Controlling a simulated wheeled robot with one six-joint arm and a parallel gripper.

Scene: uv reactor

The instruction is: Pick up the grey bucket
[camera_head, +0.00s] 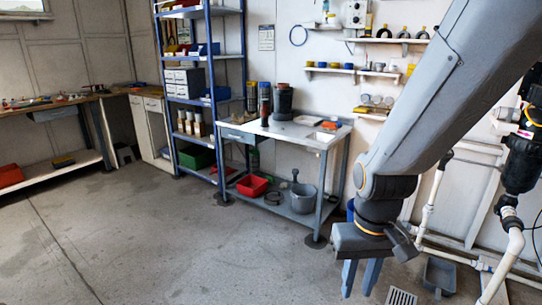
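A grey bucket (303,199) stands upright on the lower shelf of the metal workbench, towards its right end. My gripper (360,279) points down in the right half of the view, in front of and to the right of the bucket. Its two blue-grey fingers are apart with nothing between them. The gripper is clear of the bucket and the bench. The bucket's inside is too small to make out.
The workbench (300,134) has legs around its lower shelf. A red bin (252,186) is left of the bucket. A blue shelving rack (213,95) stands at left. White pipes (428,215) and a grey container (440,273) are at right. The floor at left is clear.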

